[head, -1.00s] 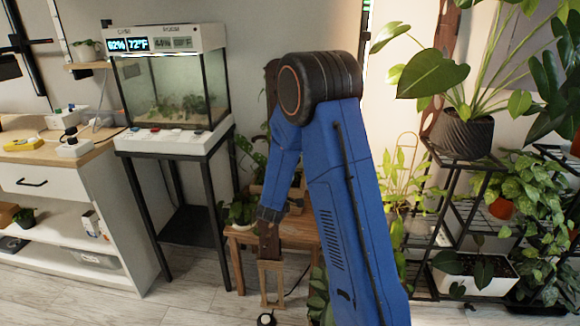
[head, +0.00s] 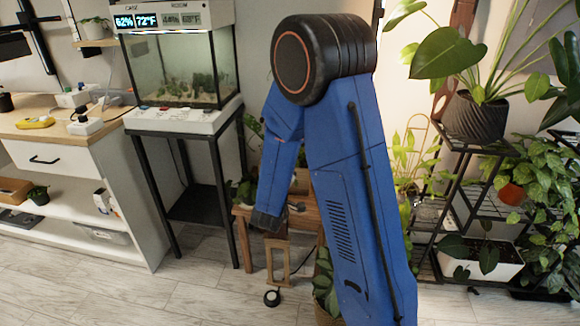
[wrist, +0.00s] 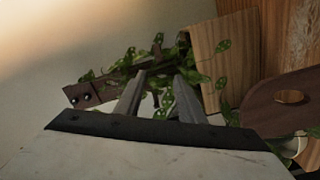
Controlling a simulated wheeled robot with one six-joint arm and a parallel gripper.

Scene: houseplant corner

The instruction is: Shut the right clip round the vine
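In the wrist view the two grey fingers of my gripper (wrist: 160,84) point away from the camera with a gap between them. Green speckled vine leaves (wrist: 222,45) show around, beyond and in the gap between the fingertips. A dark wooden bar (wrist: 84,96) with two small dark dots lies to the left of the fingers, partly under leaves. I cannot pick out the right clip or tell whether it is open; leaves and fingers cover that area. In the head view my arm hides the gripper and most of the vine.
A light wooden block (wrist: 208,62) stands close right of the fingers; a brown wooden paddle with a hole (wrist: 285,100) is farther right. In the head view a small wooden table (head: 300,213) is behind my arm. A glass case (head: 180,70) stands left, a black plant rack (head: 450,215) right.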

